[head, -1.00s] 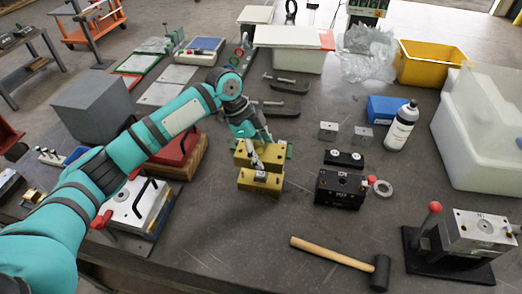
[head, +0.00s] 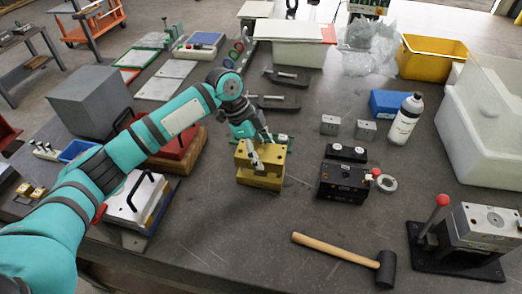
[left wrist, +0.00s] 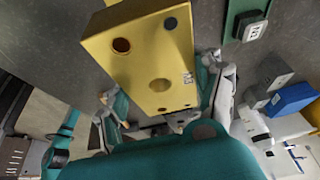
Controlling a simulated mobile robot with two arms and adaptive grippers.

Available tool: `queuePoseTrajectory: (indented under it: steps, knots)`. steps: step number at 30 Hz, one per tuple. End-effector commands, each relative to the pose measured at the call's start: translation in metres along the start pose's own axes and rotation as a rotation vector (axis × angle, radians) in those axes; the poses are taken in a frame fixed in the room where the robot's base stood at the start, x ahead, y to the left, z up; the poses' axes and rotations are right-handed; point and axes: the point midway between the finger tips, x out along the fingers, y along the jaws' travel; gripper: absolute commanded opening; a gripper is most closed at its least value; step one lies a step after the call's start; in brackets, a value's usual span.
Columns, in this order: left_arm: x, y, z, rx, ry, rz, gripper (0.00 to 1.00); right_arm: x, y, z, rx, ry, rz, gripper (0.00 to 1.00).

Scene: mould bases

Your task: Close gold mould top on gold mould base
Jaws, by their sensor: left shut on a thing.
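The gold mould top (head: 243,158) is the upper part of a gold stack in the middle of the bench. The gold mould base (head: 262,183) is the lower part, directly below it. They look closed up or nearly so; I cannot tell whether a thin gap remains. My left gripper (head: 256,158) is shut on the mould top, coming from above and behind. In the left wrist view the top (left wrist: 140,65) shows a gold face with round holes, beside my left gripper (left wrist: 165,125). The base cannot be told apart there. My right gripper is out of view.
A black mould (head: 343,180) stands right of the gold stack. A mallet (head: 335,251) lies in front of it. A steel mould with a red-knobbed lever (head: 485,222) is at far right. Open bench lies in front of the gold stack.

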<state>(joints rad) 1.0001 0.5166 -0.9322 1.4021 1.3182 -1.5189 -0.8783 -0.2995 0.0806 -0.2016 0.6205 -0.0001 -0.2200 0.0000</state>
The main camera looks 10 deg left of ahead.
Motion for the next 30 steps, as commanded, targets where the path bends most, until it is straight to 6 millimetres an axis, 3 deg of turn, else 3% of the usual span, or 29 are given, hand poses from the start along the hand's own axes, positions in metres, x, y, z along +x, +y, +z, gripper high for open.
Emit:
queuePoseTrajectory:
  steps: [30]
  knots:
    - [-0.0016, -0.0003, -0.0020, 0.001, 0.003, -0.003, 0.08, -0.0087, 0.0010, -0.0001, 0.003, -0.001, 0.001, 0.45]
